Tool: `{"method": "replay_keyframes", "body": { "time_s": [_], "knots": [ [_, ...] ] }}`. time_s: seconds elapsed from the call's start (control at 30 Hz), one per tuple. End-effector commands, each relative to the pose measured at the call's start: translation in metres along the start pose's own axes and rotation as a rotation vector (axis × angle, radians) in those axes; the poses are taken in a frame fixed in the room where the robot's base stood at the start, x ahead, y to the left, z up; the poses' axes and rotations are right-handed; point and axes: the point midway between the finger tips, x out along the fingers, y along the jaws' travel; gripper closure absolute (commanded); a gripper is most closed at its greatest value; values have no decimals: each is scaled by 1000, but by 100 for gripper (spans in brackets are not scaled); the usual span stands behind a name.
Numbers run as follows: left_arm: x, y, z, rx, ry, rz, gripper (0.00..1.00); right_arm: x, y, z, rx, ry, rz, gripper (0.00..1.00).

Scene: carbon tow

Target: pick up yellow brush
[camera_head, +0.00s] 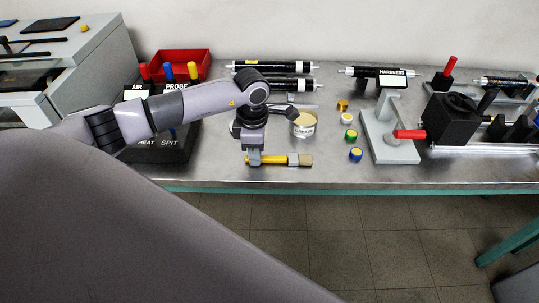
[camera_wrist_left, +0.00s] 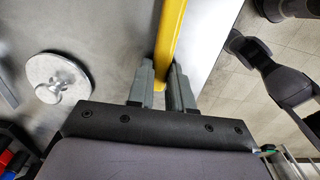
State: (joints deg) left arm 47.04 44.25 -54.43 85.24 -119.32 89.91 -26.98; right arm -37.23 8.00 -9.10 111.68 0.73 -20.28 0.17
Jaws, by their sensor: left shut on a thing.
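The yellow brush (camera_head: 272,160) lies near the front edge of the steel bench in the head view, its bristle end pointing right. My left gripper (camera_head: 254,160) comes down over the handle from above and is shut on it. In the left wrist view the yellow handle (camera_wrist_left: 171,35) runs between the two grey fingers of my left gripper (camera_wrist_left: 163,85). I cannot tell whether the brush touches the bench. My right gripper is not in view.
A black control box (camera_head: 160,145) sits left. The steel bench (camera_head: 330,174) ends just in front of the brush.

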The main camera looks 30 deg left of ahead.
Motion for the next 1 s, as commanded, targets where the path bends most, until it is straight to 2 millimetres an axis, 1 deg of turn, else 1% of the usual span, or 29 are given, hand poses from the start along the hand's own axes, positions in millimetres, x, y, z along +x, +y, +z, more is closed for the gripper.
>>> {"method": "replay_keyframes", "body": {
  "time_s": [0.17, 0.27, 0.33, 0.47, 0.6, 0.7, 0.8, 0.9, 1.0],
  "knots": [
    [-8, 1, 0, 0, -1, 2, 100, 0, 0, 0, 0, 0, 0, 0],
    [-20, 1, 0, -1, -2, 4, 100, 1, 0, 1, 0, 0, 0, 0],
    [-32, 1, 0, 1, -3, 5, 100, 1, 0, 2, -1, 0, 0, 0],
    [-63, 2, 0, 0, -3, 8, 100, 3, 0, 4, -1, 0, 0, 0],
    [-106, 2, 1, 0, -5, 8, 100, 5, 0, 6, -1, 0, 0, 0],
    [-135, 1, 1, 1, -5, 6, 100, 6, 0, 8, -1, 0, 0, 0],
    [-159, 1, 1, 1, -4, 5, 100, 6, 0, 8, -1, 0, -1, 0],
    [-178, 0, 0, 0, -3, 4, 100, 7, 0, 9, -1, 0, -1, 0],
    [-190, 1, 0, -1, -2, 3, 100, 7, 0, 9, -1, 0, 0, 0]
  ]
}}
